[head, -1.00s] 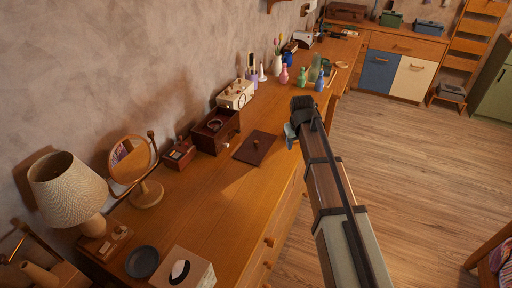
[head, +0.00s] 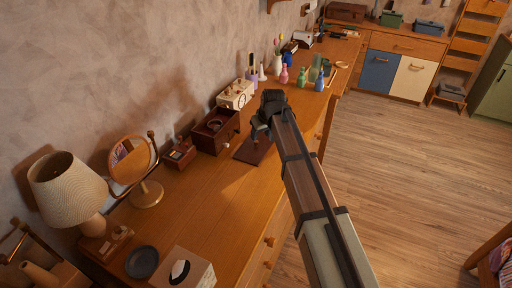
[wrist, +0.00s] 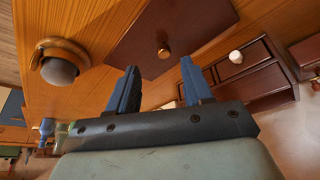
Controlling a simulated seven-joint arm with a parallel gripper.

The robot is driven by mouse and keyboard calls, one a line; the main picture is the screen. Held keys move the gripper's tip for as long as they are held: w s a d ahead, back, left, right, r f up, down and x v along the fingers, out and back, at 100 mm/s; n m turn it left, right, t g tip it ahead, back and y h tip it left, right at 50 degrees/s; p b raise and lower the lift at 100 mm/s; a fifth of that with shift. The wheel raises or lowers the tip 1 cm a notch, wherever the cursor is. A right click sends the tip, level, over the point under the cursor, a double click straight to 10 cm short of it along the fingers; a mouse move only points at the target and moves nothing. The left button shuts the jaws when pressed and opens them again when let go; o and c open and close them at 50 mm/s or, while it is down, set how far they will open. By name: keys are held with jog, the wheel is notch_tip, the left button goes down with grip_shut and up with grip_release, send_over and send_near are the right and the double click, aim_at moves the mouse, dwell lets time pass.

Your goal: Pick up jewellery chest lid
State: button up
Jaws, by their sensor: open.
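The jewellery chest lid (head: 250,152) is a flat dark-brown panel lying on the wooden dresser top, partly hidden by my gripper in the head view. In the wrist view the lid (wrist: 190,25) is near the top middle, with a small brass-coloured knob (wrist: 163,51) on it. My gripper (head: 261,130) is over the lid's far right part. In the wrist view its two blue fingers (wrist: 160,65) are apart and empty, and the knob shows between and just beyond their tips. The open jewellery chest (head: 205,137), dark brown with a white drawer knob, stands beside the lid.
A cream box (head: 236,94) stands behind the chest, and a small brown box (head: 179,154) stands in front of it. Several vases and bottles (head: 300,76) are farther along. A round mirror (head: 131,160) and lamp (head: 68,187) stand at left. The dresser's front middle (head: 215,210) is clear.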

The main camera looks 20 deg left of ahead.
aim_at(256, 142)
jog(key=shift+a+x, duration=0.1)
jog(key=shift+x, duration=1.4)
jog(key=shift+a+x, duration=0.15)
jog(key=shift+x, duration=1.3)
jog(key=shift+s, duration=0.15)
grip_shut()
